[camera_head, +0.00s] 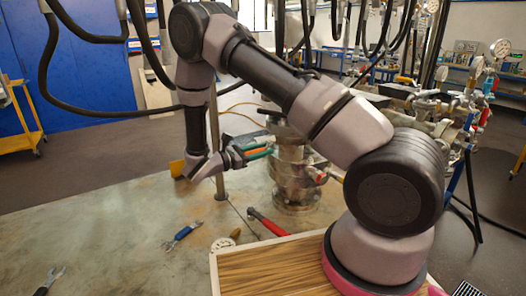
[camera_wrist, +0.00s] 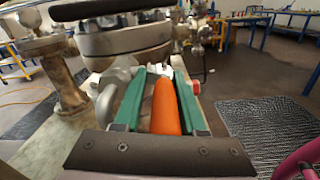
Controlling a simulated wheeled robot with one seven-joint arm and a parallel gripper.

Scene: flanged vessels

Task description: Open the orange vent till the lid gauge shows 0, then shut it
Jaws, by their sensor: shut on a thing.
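The metal flanged vessel (camera_head: 297,182) stands upright on the worktop, its top partly hidden by my arm in the head view. In the wrist view its stacked flanges (camera_wrist: 122,40) fill the upper left. The orange vent handle (camera_wrist: 166,108) lies lengthwise between the green fingers of my gripper (camera_wrist: 160,100), which is shut on it. In the head view my gripper (camera_head: 257,149) is at the vessel's upper left side. The lid gauge's face cannot be made out in either view, so its reading is not visible.
A red-handled tool (camera_head: 266,222), a blue-handled wrench (camera_head: 183,235) and another wrench (camera_head: 48,280) lie on the worktop (camera_head: 110,225). A wood-patterned tray (camera_head: 213,270) is at the front. A metal post (camera_head: 216,150) stands left of the vessel. The left worktop is mostly clear.

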